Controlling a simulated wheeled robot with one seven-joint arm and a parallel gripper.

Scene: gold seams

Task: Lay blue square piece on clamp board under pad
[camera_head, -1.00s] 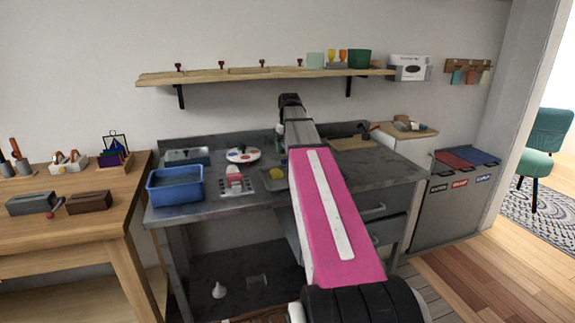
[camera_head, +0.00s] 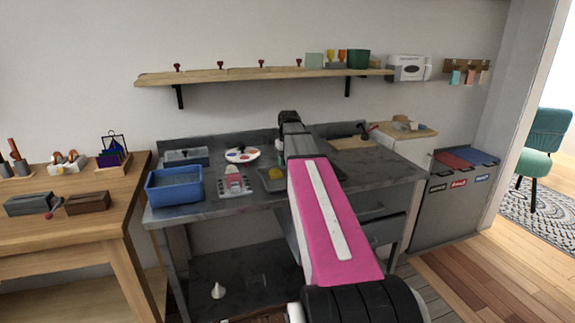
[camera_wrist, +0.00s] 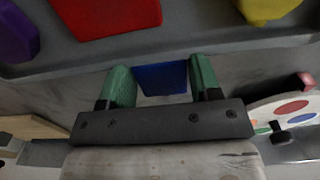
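My gripper (camera_wrist: 162,80) has green fingertips, and the blue square piece (camera_wrist: 162,79) sits between them, touching both sides. The piece is held over the grey bench, beside the grey tray (camera_wrist: 200,47). In the head view my own arm hides the gripper and the blue piece. A wooden board (camera_head: 352,144), which looks to be the clamp board, lies at the back right of the bench; a wooden edge also shows at the left of the wrist view (camera_wrist: 30,127). I cannot make out the pad.
The tray holds a red piece (camera_wrist: 105,14), a yellow piece (camera_wrist: 268,9) and a purple piece (camera_wrist: 16,34). A round palette (camera_head: 242,154), a blue bin (camera_head: 175,188) and a pink-and-white item (camera_head: 235,182) stand on the left. The bench's right front is clear.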

